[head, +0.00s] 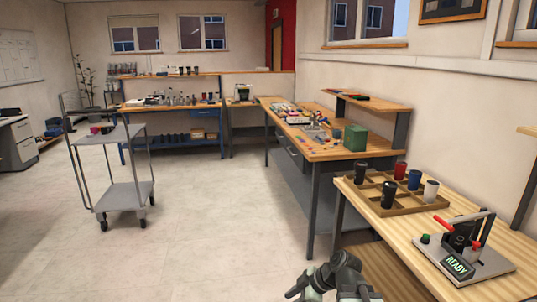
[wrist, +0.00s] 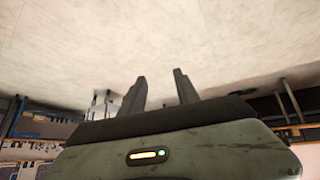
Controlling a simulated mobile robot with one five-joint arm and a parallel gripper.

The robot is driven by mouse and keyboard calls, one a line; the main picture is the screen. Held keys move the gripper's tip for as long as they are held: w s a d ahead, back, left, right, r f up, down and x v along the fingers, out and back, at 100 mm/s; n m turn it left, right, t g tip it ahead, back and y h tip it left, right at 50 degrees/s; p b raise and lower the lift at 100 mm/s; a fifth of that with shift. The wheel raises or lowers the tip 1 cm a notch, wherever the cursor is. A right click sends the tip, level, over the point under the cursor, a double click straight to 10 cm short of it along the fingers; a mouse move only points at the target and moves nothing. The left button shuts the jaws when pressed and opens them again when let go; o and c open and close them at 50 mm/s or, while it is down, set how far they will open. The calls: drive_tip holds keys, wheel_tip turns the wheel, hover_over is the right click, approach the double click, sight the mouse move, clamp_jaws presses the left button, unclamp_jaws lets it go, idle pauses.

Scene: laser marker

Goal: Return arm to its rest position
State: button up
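My gripper (wrist: 160,88) shows in the wrist view with its two fingers apart and nothing between them. Pale floor or wall surface fills the view beyond the fingers, and the room looks upside down there. In the head view my arm (head: 338,277) is folded low at the bottom edge, left of the near wooden table (head: 408,236). It appears clear of the table and holds nothing that I can see. The fingertips are hard to make out in the head view.
The near table carries a machine with a READY display (head: 458,264) and a wooden divided tray (head: 402,208) with several tumblers. A grey cart (head: 122,196) stands at left. A workbench (head: 330,152) with a green box (head: 355,138) is beyond. The middle floor is clear.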

drive_tip(key=s+d+f+m+g+h, duration=0.1)
drive_tip(key=s+d+f+m+h, duration=0.15)
drive_tip(key=d+m+h, duration=0.35)
drive_tip(key=s+d+f+m+g+h, duration=0.1)
drive_tip(key=s+d+f+m+g, duration=0.2)
drive_tip(key=m, duration=0.6)
wheel_tip(320, 180, up, 17)
drive_tip(key=d+m+t+p, duration=0.1)
drive_tip(key=p, duration=1.5)
drive_tip(key=shift+w, duration=0.15)
drive_tip(key=shift+f, duration=0.1)
